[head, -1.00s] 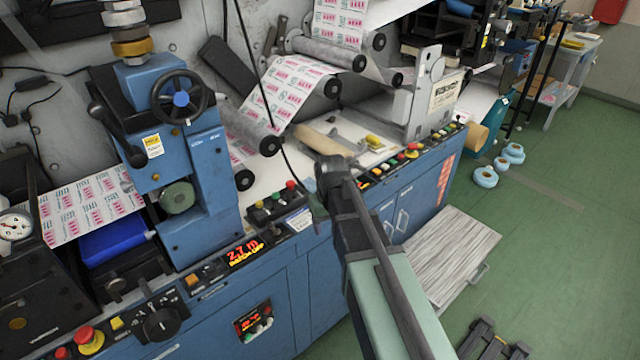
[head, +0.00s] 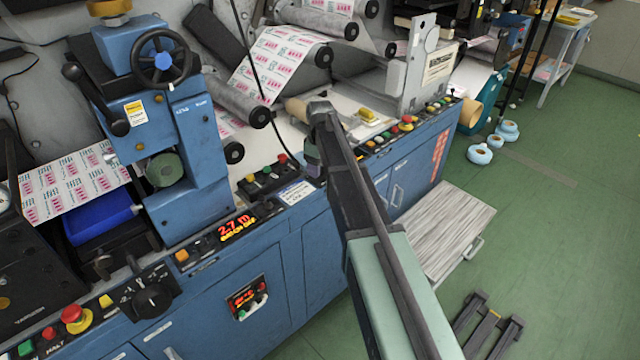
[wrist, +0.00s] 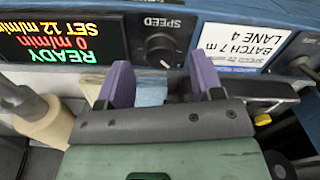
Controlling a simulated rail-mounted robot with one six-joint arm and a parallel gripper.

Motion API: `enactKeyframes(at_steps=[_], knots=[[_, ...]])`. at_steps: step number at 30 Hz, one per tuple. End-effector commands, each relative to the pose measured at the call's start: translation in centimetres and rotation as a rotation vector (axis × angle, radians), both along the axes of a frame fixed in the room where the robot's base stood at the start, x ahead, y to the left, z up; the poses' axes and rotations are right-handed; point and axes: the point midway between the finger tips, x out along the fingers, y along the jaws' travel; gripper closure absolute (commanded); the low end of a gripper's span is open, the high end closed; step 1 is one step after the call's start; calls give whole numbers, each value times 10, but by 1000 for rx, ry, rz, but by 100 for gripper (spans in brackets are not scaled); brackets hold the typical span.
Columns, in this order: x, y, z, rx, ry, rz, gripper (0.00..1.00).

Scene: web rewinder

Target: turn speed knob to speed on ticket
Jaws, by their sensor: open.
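The speed knob (wrist: 163,47) is a round black dial under the word SPEED, printed upside down in the wrist view. The white ticket (wrist: 238,47) sits to its right, reading BATCH 7 m and LANE 4; its speed line is too blurred to read. A display (wrist: 62,40) left of the knob reads READY, 0 m/min, SET 12 m/min. My gripper (wrist: 163,82) is open and empty, its purple fingers spread below the knob in the picture, apart from it. In the head view my gripper (head: 313,158) is over the front panel, its fingers mostly hidden.
A small button box (head: 267,181) stands left of my gripper in the head view. A larger black knob (head: 150,300) and a red mushroom button (head: 74,315) are at the lower left. A cardboard core (wrist: 45,122) is at the wrist view's left.

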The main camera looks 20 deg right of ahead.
Motion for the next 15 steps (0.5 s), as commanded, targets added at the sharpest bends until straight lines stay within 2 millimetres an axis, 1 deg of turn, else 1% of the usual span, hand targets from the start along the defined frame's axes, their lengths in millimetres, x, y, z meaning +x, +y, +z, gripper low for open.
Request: enactKeyframes(at_steps=[1, 3, 11, 12, 14, 15], knots=[[0, 0, -18, 0, 0, 0, 40], [0, 0, -23, 0, 0, 0, 40], [0, 0, -21, 0, 0, 0, 40], [0, 0, -21, 0, 0, 0, 43], [0, 0, -21, 0, 0, 0, 52], [0, 0, -21, 0, 0, 0, 58]])
